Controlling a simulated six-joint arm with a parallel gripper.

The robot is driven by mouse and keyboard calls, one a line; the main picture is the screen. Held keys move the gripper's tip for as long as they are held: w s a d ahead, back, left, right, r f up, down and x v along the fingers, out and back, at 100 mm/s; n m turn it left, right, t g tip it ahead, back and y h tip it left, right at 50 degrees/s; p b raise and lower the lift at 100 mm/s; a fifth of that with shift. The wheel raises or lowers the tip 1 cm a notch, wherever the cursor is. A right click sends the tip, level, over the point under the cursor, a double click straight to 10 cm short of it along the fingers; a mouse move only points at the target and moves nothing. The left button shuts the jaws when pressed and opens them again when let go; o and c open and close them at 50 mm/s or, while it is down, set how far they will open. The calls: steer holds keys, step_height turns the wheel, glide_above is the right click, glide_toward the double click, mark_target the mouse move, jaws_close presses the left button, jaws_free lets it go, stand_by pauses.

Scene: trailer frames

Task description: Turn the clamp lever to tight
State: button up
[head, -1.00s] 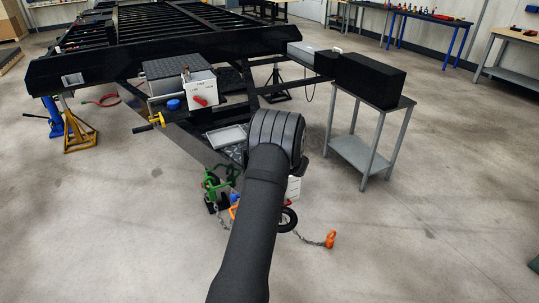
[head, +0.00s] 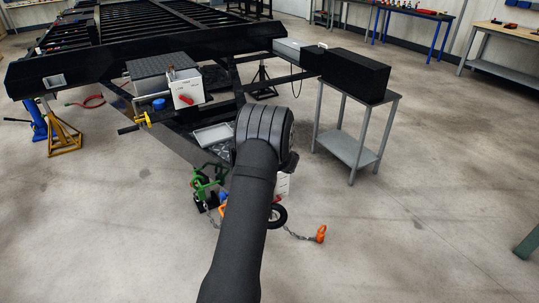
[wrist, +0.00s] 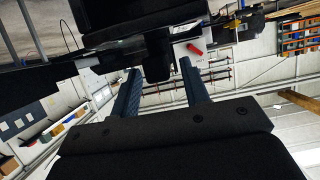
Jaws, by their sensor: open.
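My gripper (wrist: 160,72) shows in the wrist view with two dark blue fingers spread apart and nothing held between them. In the head view my wrist hides the fingers. A red lever (head: 185,99) sits on a white labelled box on the black trailer frame; its label is too small to read. It also shows in the wrist view (wrist: 195,48), beyond the right finger and apart from it. A yellow clamp-like part (head: 143,119) is on a bar left of the box. I cannot tell which part is the clamp lever; one may be hidden behind my arm.
The trailer frame (head: 150,39) fills the upper left on a yellow stand (head: 64,132). A black box (head: 352,74) stands on a grey table (head: 352,150) to the right. A green part (head: 206,182) and an orange hook (head: 320,234) lie low by my arm.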

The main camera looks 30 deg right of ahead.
steer(key=v, duration=1.6)
steer(key=shift+r, duration=0.2)
steer(key=shift+f, duration=0.1)
steer(key=x, duration=1.7)
steer(key=shift+w+f, duration=0.15)
steer(key=shift+w+a+f, duration=0.1)
steer(key=shift+w, duration=0.1)
steer(key=shift+s+a+m+h, duration=0.2)
steer(key=shift+s+m+h, duration=0.05)
steer(key=shift+m+h, duration=0.3)
steer(key=shift+a+m+h, duration=0.2)
steer(key=shift+m+h, duration=0.25)
steer(key=shift+h, duration=0.2)
stand_by(0.6)
